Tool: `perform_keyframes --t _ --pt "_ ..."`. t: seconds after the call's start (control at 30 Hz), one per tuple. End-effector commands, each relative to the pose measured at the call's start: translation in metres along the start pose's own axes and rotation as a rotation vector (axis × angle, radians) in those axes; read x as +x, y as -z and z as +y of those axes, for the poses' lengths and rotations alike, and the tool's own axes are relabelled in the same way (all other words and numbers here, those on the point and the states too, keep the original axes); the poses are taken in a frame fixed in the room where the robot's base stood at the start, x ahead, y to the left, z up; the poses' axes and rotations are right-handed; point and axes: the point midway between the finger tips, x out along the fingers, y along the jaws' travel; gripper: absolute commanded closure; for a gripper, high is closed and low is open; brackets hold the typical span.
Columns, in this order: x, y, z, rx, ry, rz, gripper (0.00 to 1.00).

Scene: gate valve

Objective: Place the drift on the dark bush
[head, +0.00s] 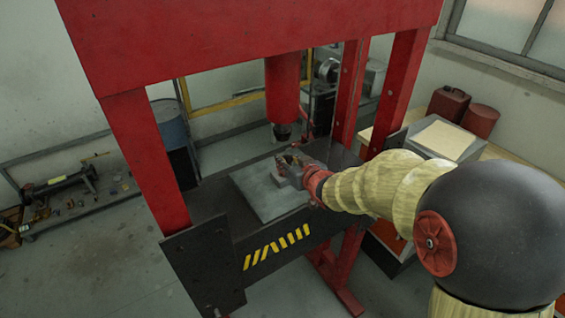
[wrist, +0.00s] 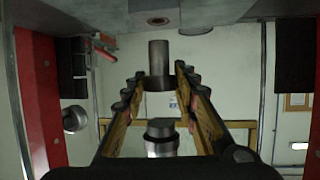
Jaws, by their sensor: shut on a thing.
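The wrist view appears upside down, with the press bed at its top. My gripper (wrist: 160,82) is shut on the drift (wrist: 158,58), a dark grey metal cylinder with a wider collar between the fingertips. Its narrower shaft points toward the bed. In the head view my gripper (head: 287,163) is low over the grey plate (head: 262,192), under the ram. The drift and bush cannot be made out there.
The red press ram (head: 283,90) with a black tip hangs above my gripper. Red columns (head: 150,160) stand on both sides of the bed. A bench with red canisters (head: 480,119) is at the right. The plate's near left part is clear.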

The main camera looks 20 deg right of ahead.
Motion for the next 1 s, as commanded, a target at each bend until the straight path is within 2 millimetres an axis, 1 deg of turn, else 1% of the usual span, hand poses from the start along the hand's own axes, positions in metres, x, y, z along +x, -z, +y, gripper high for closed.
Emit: perform_keyframes --t 0.03,0.1,0.4,0.6,0.63,1.0 --pt "0.010 0.005 0.000 -0.001 0.001 0.001 1.00" --pt "0.019 0.009 0.000 0.001 0.000 0.000 1.00" --pt "0.039 0.017 0.000 0.000 0.000 0.001 1.00" --pt "0.050 -0.012 0.000 0.001 0.000 -0.002 1.00" --pt "0.051 -0.014 0.000 0.002 -0.001 -0.001 1.00" --pt "0.053 -0.018 0.000 0.001 -0.001 0.002 1.00"
